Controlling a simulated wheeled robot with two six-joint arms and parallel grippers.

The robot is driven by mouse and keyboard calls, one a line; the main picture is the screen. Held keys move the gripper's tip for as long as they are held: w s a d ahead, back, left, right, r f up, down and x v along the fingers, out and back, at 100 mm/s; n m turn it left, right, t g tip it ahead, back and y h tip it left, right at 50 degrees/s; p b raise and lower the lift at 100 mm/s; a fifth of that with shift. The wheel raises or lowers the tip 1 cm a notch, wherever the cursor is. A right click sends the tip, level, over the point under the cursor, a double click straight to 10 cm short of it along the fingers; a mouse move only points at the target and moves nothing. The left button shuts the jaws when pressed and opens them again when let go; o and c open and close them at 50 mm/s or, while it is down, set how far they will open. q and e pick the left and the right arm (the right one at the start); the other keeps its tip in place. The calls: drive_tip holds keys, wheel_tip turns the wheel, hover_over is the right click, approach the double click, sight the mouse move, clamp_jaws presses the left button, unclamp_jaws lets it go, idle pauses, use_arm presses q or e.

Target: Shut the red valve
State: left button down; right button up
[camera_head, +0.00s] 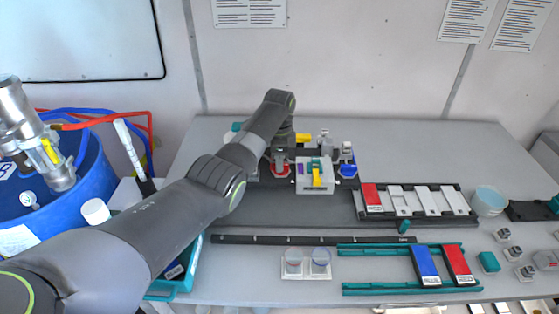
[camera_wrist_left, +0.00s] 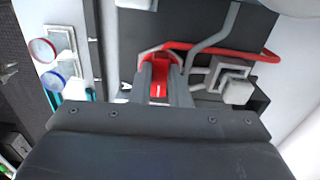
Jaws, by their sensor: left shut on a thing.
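The red valve (camera_head: 281,169) sits at the left of the foam proportioner unit on the table, partly hidden under my left arm in the head view. In the left wrist view the red valve (camera_wrist_left: 159,78) is a red handle between the two grey fingers of my left gripper (camera_wrist_left: 161,88). The fingers are shut on it. In the head view the left gripper (camera_head: 281,152) points down onto the unit, its fingertips mostly hidden. The handle's exact turn angle is hard to tell. My right gripper is not in view.
A white block with a yellow lever (camera_head: 317,177) and a blue valve (camera_head: 348,165) stand to the right of the red valve. A rack with white and red plates (camera_head: 425,200) lies further right. A blue barrel (camera_head: 70,200) stands at the left, beside the table.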

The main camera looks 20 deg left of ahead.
use_arm(q)
drive_tip(key=n+p, duration=0.1)
drive_tip(key=n, duration=0.1)
drive_tip(key=shift+r+n, duration=0.1)
drive_tip(key=shift+n, duration=0.2)
drive_tip(key=n+p, duration=0.1)
drive_tip(key=n, duration=0.1)
drive_tip(key=shift+s+n, duration=0.1)
drive_tip(key=shift+n, duration=0.3)
drive_tip(key=n, duration=0.6)
drive_tip(key=shift+d, duration=0.2)
drive_tip(key=n, duration=0.6)
drive_tip(key=shift+d, duration=0.1)
drive_tip(key=c, duration=1.4)
unclamp_jaws()
